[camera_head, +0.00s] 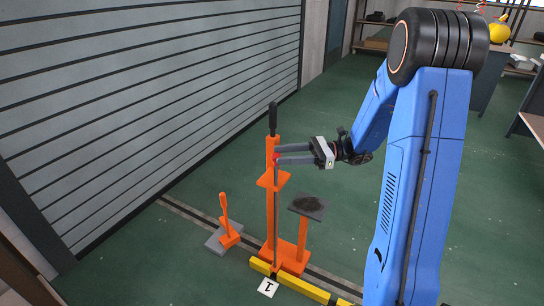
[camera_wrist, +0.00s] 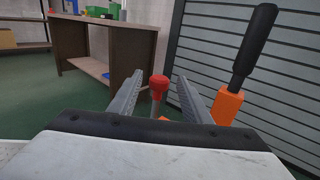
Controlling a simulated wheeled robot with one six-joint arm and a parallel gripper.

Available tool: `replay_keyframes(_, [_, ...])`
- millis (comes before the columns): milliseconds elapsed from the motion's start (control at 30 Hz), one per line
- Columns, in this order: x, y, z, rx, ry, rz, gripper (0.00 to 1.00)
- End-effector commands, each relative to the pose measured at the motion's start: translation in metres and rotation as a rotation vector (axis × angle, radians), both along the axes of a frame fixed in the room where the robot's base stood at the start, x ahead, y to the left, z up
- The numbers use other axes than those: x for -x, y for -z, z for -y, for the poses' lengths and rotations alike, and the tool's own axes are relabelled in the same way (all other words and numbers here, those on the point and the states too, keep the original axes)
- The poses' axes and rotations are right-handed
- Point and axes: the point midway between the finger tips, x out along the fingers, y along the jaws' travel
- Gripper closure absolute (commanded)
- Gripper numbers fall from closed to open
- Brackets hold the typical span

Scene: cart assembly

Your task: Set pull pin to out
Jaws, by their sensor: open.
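The pull pin (camera_wrist: 158,86) has a red knob and shows in the wrist view between my two open fingers. In the head view its red knob (camera_head: 277,161) sits at the side of the tall orange post (camera_head: 271,212), at my fingertips. My gripper (camera_head: 277,155) reaches in from the right, level with the knob; it also shows in the wrist view (camera_wrist: 158,88). The jaws are apart, with a gap on both sides of the knob. A black-handled lever (camera_head: 272,118) rises from the post's top; its black grip (camera_wrist: 254,45) is right of my fingers in the wrist view.
A dark plate on an orange stand (camera_head: 308,206) is right of the post. A small orange lever on a grey base (camera_head: 225,237) is to the left. A yellow floor bar (camera_head: 300,284) lies in front. A slatted shutter (camera_head: 150,90) stands behind.

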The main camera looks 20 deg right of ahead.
Motion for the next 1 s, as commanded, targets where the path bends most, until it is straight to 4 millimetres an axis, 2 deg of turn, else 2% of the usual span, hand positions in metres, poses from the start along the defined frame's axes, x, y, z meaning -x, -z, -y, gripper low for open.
replay_keyframes(33, [0.001,0.000,0.011,0.000,0.003,0.000,0.56])
replay_keyframes(300, [0.008,0.001,0.060,0.000,0.004,0.000,0.56])
replay_keyframes(500, [0.013,0.000,0.088,0.000,0.002,0.000,0.56])
replay_keyframes(700, [0.016,0.000,0.102,0.000,0.001,-0.001,0.56])
replay_keyframes(1000, [0.016,0.000,0.104,0.000,0.000,-0.001,0.56])
